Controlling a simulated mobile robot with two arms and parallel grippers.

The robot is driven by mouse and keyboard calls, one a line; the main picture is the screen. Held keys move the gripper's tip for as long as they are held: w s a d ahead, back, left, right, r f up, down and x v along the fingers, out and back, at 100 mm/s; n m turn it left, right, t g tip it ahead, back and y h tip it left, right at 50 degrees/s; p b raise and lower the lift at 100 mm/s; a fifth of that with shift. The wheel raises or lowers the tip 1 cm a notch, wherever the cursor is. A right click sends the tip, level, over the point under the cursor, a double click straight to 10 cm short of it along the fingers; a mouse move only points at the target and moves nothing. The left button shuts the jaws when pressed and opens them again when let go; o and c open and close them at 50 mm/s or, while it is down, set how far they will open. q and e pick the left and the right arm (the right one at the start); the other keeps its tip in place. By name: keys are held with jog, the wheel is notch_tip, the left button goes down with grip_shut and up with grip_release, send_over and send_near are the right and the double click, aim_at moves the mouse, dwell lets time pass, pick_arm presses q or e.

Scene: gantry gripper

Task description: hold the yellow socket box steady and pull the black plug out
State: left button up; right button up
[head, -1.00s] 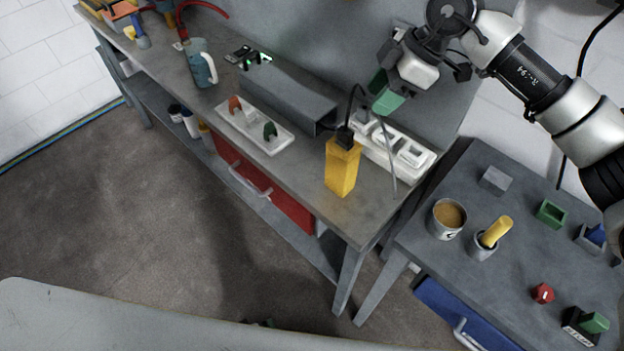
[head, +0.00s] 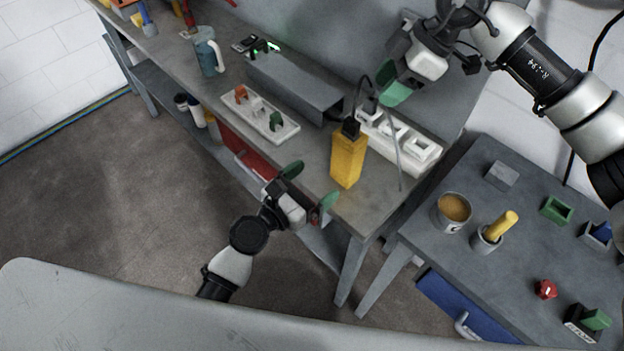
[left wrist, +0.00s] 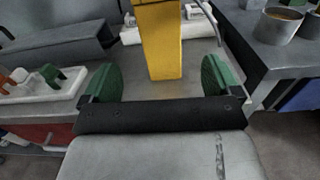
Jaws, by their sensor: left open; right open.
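The yellow socket box (head: 348,160) stands upright on the grey workbench near its front right corner. The black plug (head: 351,127) sits in its top, with a dark cable rising from it. My left gripper (head: 308,187) is open and empty, low in front of the box and apart from it. In the left wrist view the box (left wrist: 160,40) stands beyond and between the green fingertips (left wrist: 160,82); its top and the plug are out of frame. My right gripper (head: 390,80) is above and behind the box, apart from the plug, with green fingers partly overlapping.
A white strip with square frames (head: 425,151) lies behind the box. A white tray with orange and green pieces (head: 286,131) and a grey channel (head: 300,88) are to the left.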

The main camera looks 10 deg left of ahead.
aim_at(341, 158)
pick_arm(q)
jog(key=x, duration=0.7)
jog(key=r+x, duration=0.1)
jog(key=x, duration=0.3)
jog(key=shift+s, duration=0.1)
